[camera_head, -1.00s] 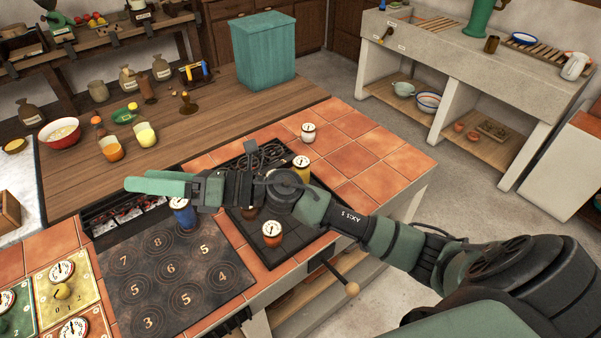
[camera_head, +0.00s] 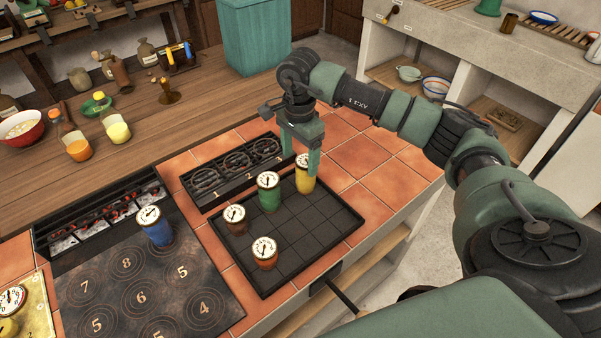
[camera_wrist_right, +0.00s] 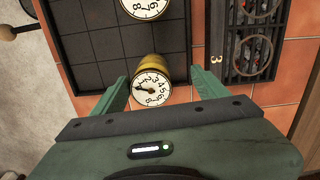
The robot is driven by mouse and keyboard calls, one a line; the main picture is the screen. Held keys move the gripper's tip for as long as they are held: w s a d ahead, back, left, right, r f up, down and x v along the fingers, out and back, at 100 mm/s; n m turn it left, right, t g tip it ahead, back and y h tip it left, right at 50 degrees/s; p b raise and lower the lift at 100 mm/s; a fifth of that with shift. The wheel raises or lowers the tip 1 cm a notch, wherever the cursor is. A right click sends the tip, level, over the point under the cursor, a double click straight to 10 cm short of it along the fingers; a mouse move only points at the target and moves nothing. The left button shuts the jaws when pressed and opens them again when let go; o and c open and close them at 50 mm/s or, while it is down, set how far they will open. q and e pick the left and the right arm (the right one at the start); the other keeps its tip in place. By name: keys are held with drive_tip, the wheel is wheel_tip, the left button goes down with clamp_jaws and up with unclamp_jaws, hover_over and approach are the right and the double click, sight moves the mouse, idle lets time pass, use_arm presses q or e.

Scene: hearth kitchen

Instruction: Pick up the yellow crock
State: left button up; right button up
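The yellow crock (camera_head: 306,185) stands upright at the back right corner of the dark gridded tray (camera_head: 318,240), with a white dial on its lid. My right gripper (camera_head: 302,150) points down at it from above. In the right wrist view the yellow crock (camera_wrist_right: 150,68) lies between the two spread green fingers of the right gripper (camera_wrist_right: 160,90), with a gap on each side. The right gripper is open and holds nothing. My left gripper is not in view.
A green crock (camera_head: 269,196) stands just left of the yellow one on the tray. Two brownish crocks (camera_head: 235,220) (camera_head: 264,258) stand farther left and nearer. A blue crock (camera_head: 158,230) is on the numbered plate. Burner rings (camera_head: 235,168) lie behind the tray.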

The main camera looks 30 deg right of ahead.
sight(300, 173)
drive_tip(key=shift+s+a+f+p, duration=0.15)
drive_tip(key=shift+f+p, duration=0.15)
drive_tip(key=shift+f, duration=0.3)
drive_tip(key=shift+s+d+f+p, duration=0.15)
drive_tip(key=shift+f+p, duration=0.15)
drive_tip(key=shift+f, duration=0.3)
wheel_tip(300, 173, down, 3)
drive_tip(key=shift+a+r, duration=0.1)
drive_tip(key=shift+c, duration=0.8)
drive_tip(key=c, duration=0.6)
clamp_jaws()
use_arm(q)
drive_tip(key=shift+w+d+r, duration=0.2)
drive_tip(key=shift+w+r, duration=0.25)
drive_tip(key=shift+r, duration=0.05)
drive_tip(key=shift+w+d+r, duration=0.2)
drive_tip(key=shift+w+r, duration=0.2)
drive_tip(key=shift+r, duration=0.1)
